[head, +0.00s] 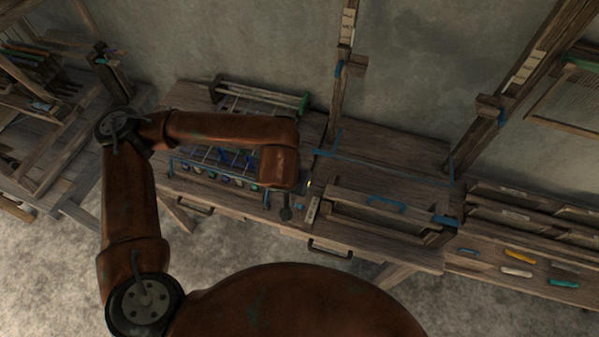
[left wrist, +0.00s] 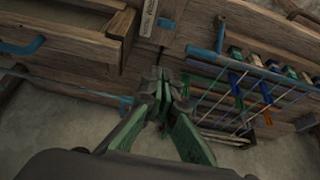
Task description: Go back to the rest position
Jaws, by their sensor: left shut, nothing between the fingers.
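My left arm comes in from the left in the head view, bends over the wooden bench (head: 232,197), and ends in the left gripper (head: 286,212), a small dark shape at the bench's front edge. In the left wrist view the left gripper (left wrist: 167,88) has green fingers with dark tips brought together, with nothing visible between them. Behind the fingertips is worn wood of the bench. My right gripper is in neither view.
A rack with strings and coloured pieces (head: 225,175) lies partly behind my arm; it also shows in the left wrist view (left wrist: 255,90). An open-topped compartment with a blue handle (head: 388,204) is to the right. Wooden posts (head: 346,70) rise behind. Floor is clear in front.

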